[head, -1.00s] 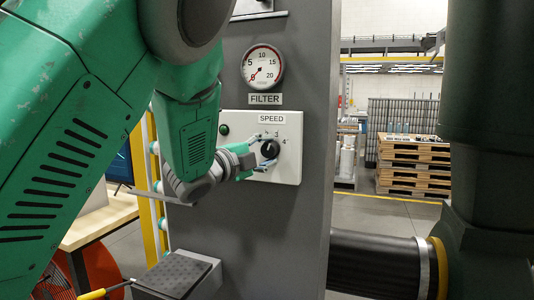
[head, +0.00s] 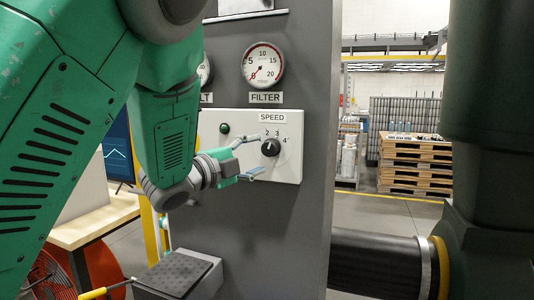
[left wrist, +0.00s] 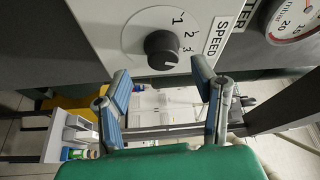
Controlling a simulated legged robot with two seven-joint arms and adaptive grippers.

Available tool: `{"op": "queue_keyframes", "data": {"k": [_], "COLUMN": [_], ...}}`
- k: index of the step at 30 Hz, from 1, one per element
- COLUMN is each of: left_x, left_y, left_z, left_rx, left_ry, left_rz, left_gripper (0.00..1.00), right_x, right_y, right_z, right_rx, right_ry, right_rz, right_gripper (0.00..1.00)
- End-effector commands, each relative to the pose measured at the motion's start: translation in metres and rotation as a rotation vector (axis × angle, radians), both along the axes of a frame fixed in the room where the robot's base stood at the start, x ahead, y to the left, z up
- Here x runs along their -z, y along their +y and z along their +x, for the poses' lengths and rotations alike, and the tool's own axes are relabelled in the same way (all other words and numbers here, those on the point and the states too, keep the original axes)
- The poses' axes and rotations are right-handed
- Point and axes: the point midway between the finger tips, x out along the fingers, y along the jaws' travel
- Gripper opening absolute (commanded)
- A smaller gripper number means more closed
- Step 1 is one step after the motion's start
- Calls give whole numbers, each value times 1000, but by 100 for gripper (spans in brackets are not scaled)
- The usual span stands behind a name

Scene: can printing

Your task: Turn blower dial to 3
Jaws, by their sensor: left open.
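My left gripper (head: 256,155) is open and empty. Its fingertips (left wrist: 161,72) are just off the dial, one on either side, with a gap to the knob. My right gripper is out of view.
A FILTER gauge (head: 263,66) sits above the panel, with another gauge partly hidden behind my arm. A green indicator (head: 224,128) is left of the dial. A grey pedal-like block (head: 175,272) is below. A black duct (head: 375,262) runs right of the grey column.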

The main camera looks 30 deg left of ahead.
Motion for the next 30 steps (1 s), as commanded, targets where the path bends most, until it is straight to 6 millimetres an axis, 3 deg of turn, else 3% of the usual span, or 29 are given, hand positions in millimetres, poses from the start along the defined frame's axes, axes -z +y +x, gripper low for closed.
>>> {"op": "queue_keyframes", "data": {"k": [6, 12, 30], "left_x": [4, 6, 7], "left_y": [7, 10, 10], "left_z": [-44, -64, -67], "left_rx": [-1, 0, 1], "left_ry": [3, 3, 4], "left_rz": [-3, -2, -1], "left_gripper": [53, 53, 53], "right_x": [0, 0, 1], "right_y": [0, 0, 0], "right_z": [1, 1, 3], "right_rx": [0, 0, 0], "right_ry": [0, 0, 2], "right_rz": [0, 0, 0], "right_gripper": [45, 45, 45]}}
